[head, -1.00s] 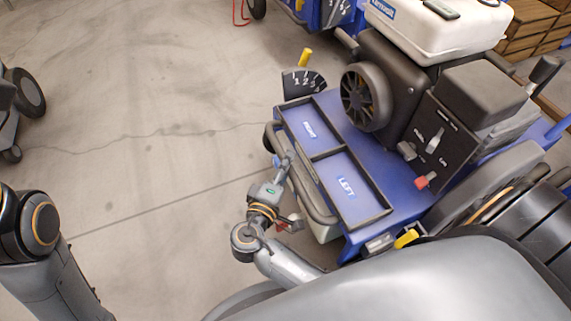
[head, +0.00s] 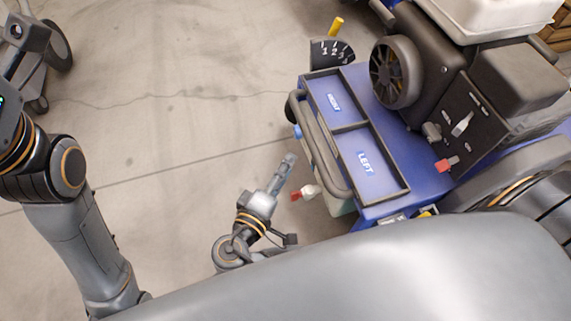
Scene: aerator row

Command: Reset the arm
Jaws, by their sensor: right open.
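My right gripper (head: 288,162) is in the middle of the head view, low beside the near-left side of the blue machine (head: 405,212). It is open, with nothing seen between its fingers. It points up and to the right in the picture and looks apart from the machine's dark handle bar (head: 322,160). My left arm comes in from the left edge, and its gripper is out of view.
The machine's tray has two empty compartments, labelled RIGHT (head: 333,102) and LEFT (head: 366,163). A red-tipped lever (head: 300,194) is close to my right gripper. A numbered dial plate (head: 332,53) and black engine stand beyond. Another wheeled machine (head: 58,45) is top left. Concrete floor between is clear.

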